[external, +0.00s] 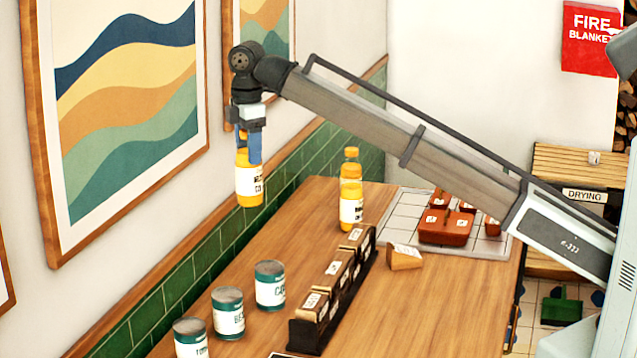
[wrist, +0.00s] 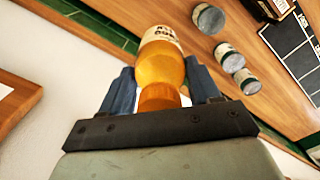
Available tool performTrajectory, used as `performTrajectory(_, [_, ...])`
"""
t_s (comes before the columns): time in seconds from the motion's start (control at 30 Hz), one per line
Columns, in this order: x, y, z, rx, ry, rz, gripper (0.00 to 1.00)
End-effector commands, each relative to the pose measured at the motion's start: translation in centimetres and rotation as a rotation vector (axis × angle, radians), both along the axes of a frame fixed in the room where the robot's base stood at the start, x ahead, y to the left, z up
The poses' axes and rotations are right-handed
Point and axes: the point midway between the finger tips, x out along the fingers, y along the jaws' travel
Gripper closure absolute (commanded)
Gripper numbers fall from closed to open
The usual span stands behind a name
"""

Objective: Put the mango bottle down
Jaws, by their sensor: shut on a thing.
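The bottle I hold (external: 249,180) is orange with a white label and hangs upright, well above the wooden counter, near the tiled wall. Its label is too small to read surely, so I cannot tell that it is the mango one. My gripper (external: 249,148) is shut on its upper part. In the wrist view the bottle (wrist: 160,62) sits between the blue fingers of my gripper (wrist: 160,92), with its orange cap towards me. A similar orange bottle (external: 351,190) stands upright on the counter further back; its label is also unclear.
Several teal-labelled cans (external: 270,286) stand on the wooden counter (external: 250,335) at the front left. A dark rack (external: 335,290) with wooden blocks runs beside them. A loose wedge (external: 404,257) lies near a tiled mat (external: 490,243) with red-brown dishes (external: 445,228). Counter between cans and standing bottle is clear.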

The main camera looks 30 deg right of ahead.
Motion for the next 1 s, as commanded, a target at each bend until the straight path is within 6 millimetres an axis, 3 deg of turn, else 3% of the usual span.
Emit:
performTrajectory(0.3, [0.0,-0.3,-6.7,-0.001,0.001,-0.001,1.00])
performTrajectory(0.67, [0.1,-0.2,-10.6,-0.001,0.001,-0.001,1.00])
performTrajectory(1.0, [0.1,-0.2,-15.3,-0.001,0.000,-0.001,1.00])
